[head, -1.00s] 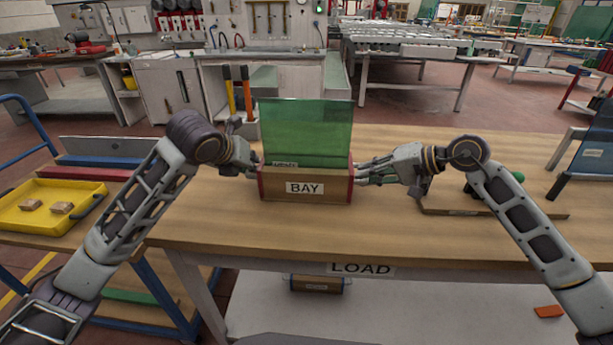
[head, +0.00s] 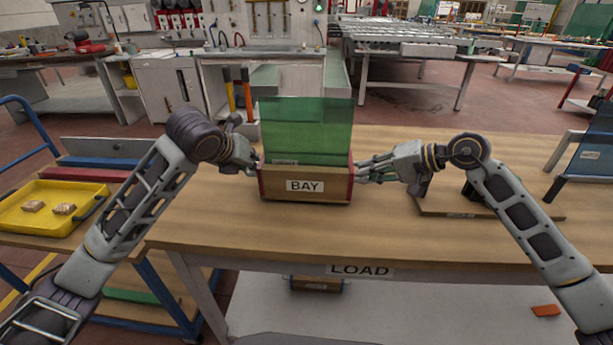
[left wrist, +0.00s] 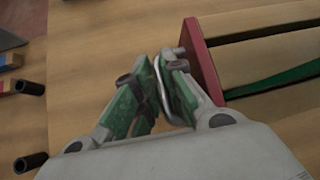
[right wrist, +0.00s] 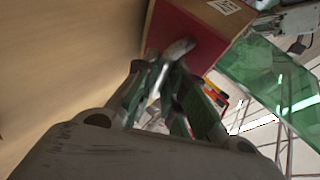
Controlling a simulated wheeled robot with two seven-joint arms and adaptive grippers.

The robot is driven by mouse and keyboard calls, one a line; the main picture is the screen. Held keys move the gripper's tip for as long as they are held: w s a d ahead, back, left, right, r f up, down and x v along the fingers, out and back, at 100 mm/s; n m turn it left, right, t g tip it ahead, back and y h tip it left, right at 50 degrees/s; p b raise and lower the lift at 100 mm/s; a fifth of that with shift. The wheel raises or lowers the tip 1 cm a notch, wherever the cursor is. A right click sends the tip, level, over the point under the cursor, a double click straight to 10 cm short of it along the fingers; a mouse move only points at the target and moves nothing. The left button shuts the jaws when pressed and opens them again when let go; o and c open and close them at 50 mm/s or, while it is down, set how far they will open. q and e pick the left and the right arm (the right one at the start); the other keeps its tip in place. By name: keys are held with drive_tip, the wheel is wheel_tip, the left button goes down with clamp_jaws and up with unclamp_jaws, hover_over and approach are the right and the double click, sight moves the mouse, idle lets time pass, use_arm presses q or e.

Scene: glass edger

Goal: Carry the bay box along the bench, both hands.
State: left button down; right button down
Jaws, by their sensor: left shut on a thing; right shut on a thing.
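The bay box (head: 280,188) is a wooden box with red ends and a white BAY label. It is at the middle of the bench (head: 215,225), with green glass sheets (head: 310,125) standing upright in it. My left gripper (head: 255,165) is shut on the handle at its left end; the left wrist view shows the fingers (left wrist: 170,75) at a metal handle on the red end (left wrist: 203,60). My right gripper (head: 360,172) is shut at the right end, and the right wrist view shows its fingers (right wrist: 170,65) at that handle. I cannot tell whether the box's base touches the bench.
A wooden board (head: 440,209) with a dark fixture lies right of the box. A dark glass panel on a stand (head: 588,160) is at the far right. A yellow tray (head: 25,220) with two small blocks is on a cart at left. Bare bench top lies between box and board.

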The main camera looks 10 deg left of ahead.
use_arm(q)
drive_tip(key=shift+a+r+p, duration=0.2)
drive_tip(key=shift+r+p, duration=1.25)
drive_tip(key=shift+r, duration=0.2)
drive_tip(key=shift+w+r+p, duration=0.1)
drive_tip(key=shift+r+p, duration=0.2)
drive_tip(key=shift+p, duration=0.05)
